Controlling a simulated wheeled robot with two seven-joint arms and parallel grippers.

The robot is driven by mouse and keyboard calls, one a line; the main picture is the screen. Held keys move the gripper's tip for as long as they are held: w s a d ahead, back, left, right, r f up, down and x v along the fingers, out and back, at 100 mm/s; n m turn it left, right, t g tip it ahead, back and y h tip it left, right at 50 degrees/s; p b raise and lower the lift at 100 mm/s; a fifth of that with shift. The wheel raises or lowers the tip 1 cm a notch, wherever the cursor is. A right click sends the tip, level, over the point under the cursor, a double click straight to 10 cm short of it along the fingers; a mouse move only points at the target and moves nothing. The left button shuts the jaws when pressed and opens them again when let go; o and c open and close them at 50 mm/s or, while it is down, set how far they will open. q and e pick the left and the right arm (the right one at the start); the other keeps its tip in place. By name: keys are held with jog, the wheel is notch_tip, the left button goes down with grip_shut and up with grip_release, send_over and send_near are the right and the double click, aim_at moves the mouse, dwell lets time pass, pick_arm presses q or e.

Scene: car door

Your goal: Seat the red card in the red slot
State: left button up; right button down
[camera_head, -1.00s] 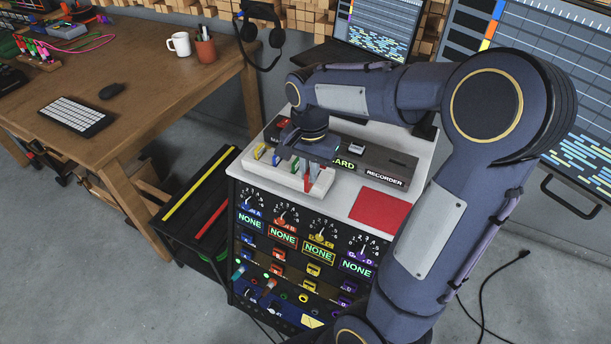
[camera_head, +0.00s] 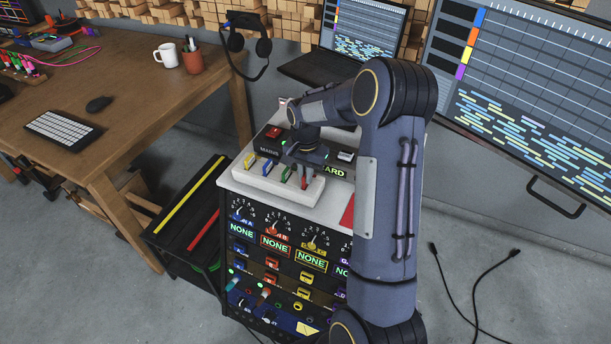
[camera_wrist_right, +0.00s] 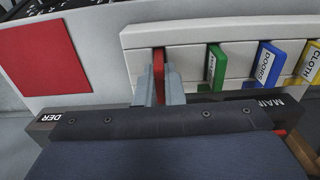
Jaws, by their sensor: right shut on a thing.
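The red card (camera_wrist_right: 158,60) stands in the end slot of the white rack (camera_wrist_right: 195,38), beside the green card (camera_wrist_right: 215,62), blue card (camera_wrist_right: 266,64) and yellow card (camera_wrist_right: 307,62). My right gripper (camera_wrist_right: 157,76) is shut on the red card, with one finger on each side of it. In the head view, the right gripper (camera_head: 306,170) is over the right end of the rack, with a little of the red card (camera_head: 304,183) showing below it. The card's lower part is hidden, so I cannot tell how deep it sits. My left gripper is not in view.
The rack stands on a white-topped cabinet (camera_head: 235,185) with dials and NONE displays on its front. A red square (camera_wrist_right: 45,52) lies beside the rack. A wooden desk (camera_head: 150,110) is at left.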

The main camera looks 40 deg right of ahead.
jog(key=shift+f, duration=0.5)
jog(key=shift+f, duration=0.2)
jog(key=c, duration=1.5)
grip_release()
jog(key=shift+c, duration=0.2)
jog(key=shift+r, duration=0.2)
